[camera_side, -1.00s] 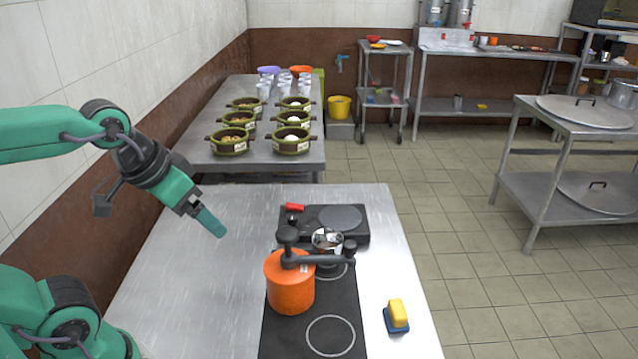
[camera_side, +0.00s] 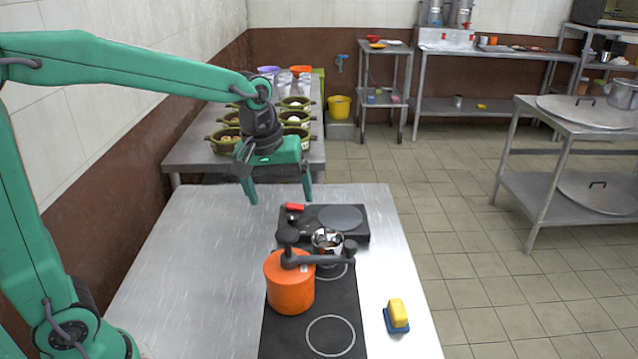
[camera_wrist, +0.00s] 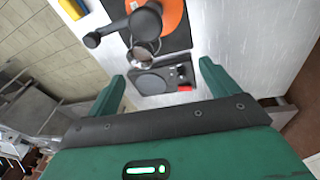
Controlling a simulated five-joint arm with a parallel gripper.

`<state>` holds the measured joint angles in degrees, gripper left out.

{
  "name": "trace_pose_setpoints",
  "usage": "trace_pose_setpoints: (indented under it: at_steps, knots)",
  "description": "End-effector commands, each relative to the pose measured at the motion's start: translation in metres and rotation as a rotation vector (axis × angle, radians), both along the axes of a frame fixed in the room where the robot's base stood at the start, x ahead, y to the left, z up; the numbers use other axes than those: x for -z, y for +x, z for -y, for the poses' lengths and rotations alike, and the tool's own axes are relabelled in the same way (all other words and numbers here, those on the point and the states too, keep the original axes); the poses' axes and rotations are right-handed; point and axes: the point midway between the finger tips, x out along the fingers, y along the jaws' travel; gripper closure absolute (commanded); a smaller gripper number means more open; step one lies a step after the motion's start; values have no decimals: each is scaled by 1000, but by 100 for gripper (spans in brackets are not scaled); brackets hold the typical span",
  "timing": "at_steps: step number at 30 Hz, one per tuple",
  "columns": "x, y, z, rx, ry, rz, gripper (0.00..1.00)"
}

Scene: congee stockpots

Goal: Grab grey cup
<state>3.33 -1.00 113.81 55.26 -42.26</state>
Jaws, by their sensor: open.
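A shiny grey metal cup (camera_side: 327,242) stands on the table's far half, just behind the orange pot (camera_side: 290,285) and in front of the black plate unit. The pot's dark handle passes close to it and hides its lower part. My gripper (camera_side: 281,199) is open and empty, pointing down above the table's far edge, up and left of the cup. In the wrist view the cup (camera_wrist: 141,56) shows beyond the open fingers of my gripper (camera_wrist: 162,71), between the pot (camera_wrist: 172,18) and the plate unit.
The black unit with a grey round plate (camera_side: 341,217) and a red part (camera_side: 294,207) lies at the table's far end. A black cooktop (camera_side: 333,312) runs under the pot. A yellow and blue block (camera_side: 397,314) is at the right edge. The table's left side (camera_side: 190,280) is clear.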

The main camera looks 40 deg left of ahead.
Motion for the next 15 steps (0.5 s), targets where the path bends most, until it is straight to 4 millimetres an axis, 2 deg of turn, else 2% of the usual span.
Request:
trace_pose_setpoints:
  at_steps: [6,15]
  knots:
    - [28,38,8,-146,-24,-69,13]
    - [77,82,20,-353,-39,-154,13]
